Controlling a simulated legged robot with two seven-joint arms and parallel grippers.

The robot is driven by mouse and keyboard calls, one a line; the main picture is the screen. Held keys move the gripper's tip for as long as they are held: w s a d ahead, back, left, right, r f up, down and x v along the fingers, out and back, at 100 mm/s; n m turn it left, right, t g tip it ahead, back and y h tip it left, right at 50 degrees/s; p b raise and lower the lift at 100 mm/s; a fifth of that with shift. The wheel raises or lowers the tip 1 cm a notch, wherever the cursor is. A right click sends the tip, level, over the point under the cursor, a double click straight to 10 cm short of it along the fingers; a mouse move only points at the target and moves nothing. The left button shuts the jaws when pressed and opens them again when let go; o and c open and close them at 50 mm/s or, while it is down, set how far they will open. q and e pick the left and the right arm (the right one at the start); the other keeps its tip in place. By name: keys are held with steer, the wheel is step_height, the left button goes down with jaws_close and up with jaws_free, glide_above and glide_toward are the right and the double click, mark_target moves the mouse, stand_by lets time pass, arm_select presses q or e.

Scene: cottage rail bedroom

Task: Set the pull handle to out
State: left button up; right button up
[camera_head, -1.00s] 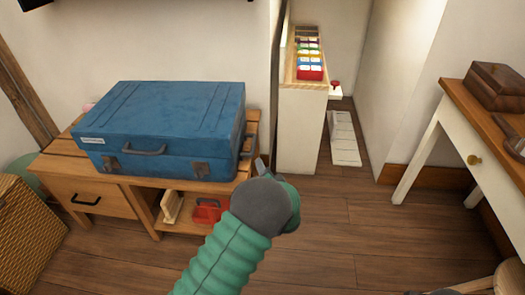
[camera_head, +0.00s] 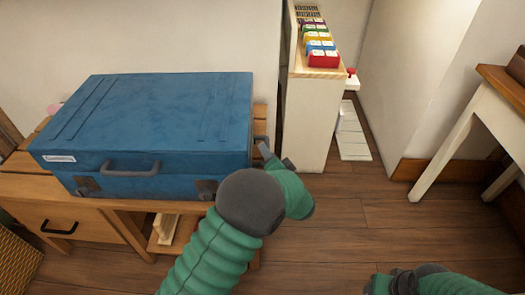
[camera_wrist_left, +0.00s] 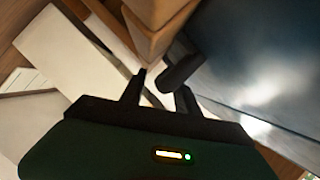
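A blue suitcase (camera_head: 150,120) lies flat on a wooden bench with its grey carry handle (camera_head: 130,170) on the front. In the left wrist view, a dark rounded bar (camera_wrist_left: 180,68), apparently the pull handle, sticks out from the blue suitcase side (camera_wrist_left: 250,70). My left gripper (camera_head: 274,156) is beside the suitcase's right end. Its fingers (camera_wrist_left: 158,95) are open, with the bar's end at the gap between them; I cannot tell whether they touch it. The handle's base is hidden in the head view. My right gripper (camera_head: 400,278) is low at the bottom right, its fingers unclear.
The wooden bench (camera_head: 100,228) has a drawer with a black pull (camera_head: 58,228). A narrow white shelf unit (camera_head: 310,125) with coloured boxes (camera_head: 322,52) stands close right of my left gripper. A white table (camera_head: 465,130) is at right. Floor between is clear.

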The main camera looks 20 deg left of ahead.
arm_select(q)
steer(key=shift+d+r, duration=0.2)
steer(key=shift+d, duration=0.15)
steer(key=shift+a+f, duration=0.1)
steer(key=shift+a, duration=0.25)
jaws_close()
steer(key=shift+s+d+f, duration=0.1)
steer(key=shift+d+f, duration=0.05)
steer(key=shift+d, duration=0.05)
stand_by(0.5)
